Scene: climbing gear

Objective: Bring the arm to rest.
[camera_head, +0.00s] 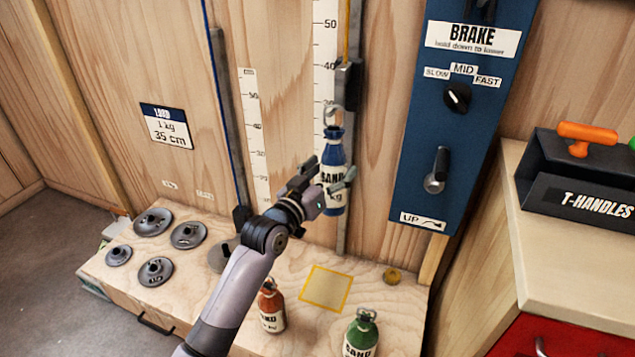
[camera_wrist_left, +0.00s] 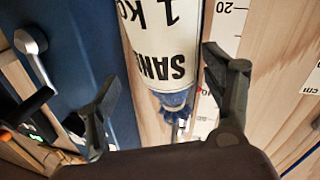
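A blue bottle (camera_head: 333,153) with a white SAND label hangs upright from a hook (camera_head: 333,112) in front of the wall ruler. In the left wrist view the bottle (camera_wrist_left: 160,45) appears upside down, with its blue end (camera_wrist_left: 174,99) near the gripper. My left gripper (camera_head: 331,171) is at the bottle's label, its fingers on either side. The left wrist view shows the gripper (camera_wrist_left: 163,70) open, with gaps between both fingers and the bottle. My left arm reaches in from the bottom. My right gripper is not in view.
A red bottle (camera_head: 270,308) and a green bottle (camera_head: 361,334) stand on the wooden bench beside a yellow square (camera_head: 326,288). Several grey weights (camera_head: 188,235) lie at the left. A blue brake panel (camera_head: 420,160) and a T-handles box (camera_head: 580,185) are at the right.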

